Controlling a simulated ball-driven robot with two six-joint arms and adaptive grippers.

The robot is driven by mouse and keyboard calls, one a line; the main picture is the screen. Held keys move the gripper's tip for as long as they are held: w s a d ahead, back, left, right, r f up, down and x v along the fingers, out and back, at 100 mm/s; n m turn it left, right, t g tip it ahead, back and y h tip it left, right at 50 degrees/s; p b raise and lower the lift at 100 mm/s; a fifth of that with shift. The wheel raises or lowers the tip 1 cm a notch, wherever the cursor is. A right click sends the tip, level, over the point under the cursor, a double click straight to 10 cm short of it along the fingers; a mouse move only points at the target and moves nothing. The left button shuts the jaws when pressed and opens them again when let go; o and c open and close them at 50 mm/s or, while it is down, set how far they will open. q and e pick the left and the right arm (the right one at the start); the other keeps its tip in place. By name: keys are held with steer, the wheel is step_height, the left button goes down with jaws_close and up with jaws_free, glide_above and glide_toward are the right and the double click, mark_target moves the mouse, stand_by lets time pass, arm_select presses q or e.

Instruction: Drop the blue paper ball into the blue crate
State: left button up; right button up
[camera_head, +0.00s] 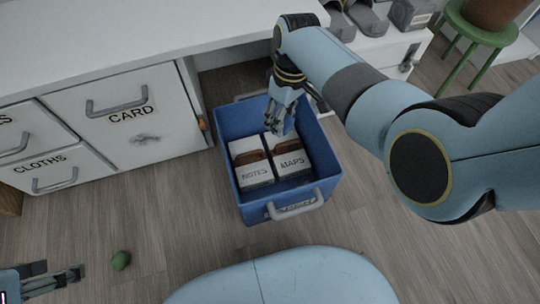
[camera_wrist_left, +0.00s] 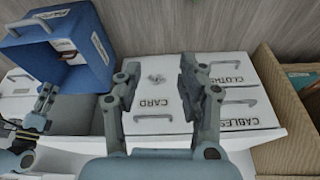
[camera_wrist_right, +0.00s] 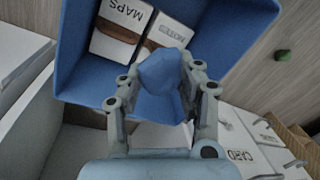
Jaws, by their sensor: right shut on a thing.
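The blue crate (camera_head: 236,185) stands on the floor beside the desk, open at the top. It holds two boxes, labelled NOTES (camera_head: 252,176) and MAPS (camera_head: 291,166). My right gripper (camera_head: 284,118) is over the crate's opening, shut on the blue paper ball (camera_wrist_right: 160,72). In the right wrist view the ball sits between the fingertips, with the crate (camera_wrist_right: 235,25) behind it. My left gripper (camera_head: 60,272) is low at the left, apart from the crate. In the left wrist view its fingers (camera_wrist_left: 160,75) are wide apart with nothing between them.
A small green object (camera_head: 121,260) lies on the wooden floor. White drawers labelled CARD (camera_head: 125,128) and CLOTHS (camera_head: 42,172) stand left of the crate. The white desk top (camera_head: 150,35) is above. A green stool (camera_head: 468,30) with a pot is at the back right.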

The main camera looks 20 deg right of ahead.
step_height(320, 180, down, 4)
steer(key=b, duration=0.3)
steer(key=shift+s, duration=0.1)
arm_select(q)
step_height(320, 180, down, 7)
steer(key=w+t+b, duration=0.2)
steer(key=t, duration=0.4)
steer(key=shift+d+f, duration=0.15)
arm_select(e)
steer(key=shift+f, duration=0.8)
steer(key=o, duration=0.9)
steer(key=r, duration=0.4)
steer(key=d+r, duration=0.1)
steer(key=r, duration=0.3)
steer(key=w+r, duration=0.1)
steer(key=r, duration=0.3)
steer(key=shift+d, duration=0.25)
steer(key=shift+f, duration=0.1)
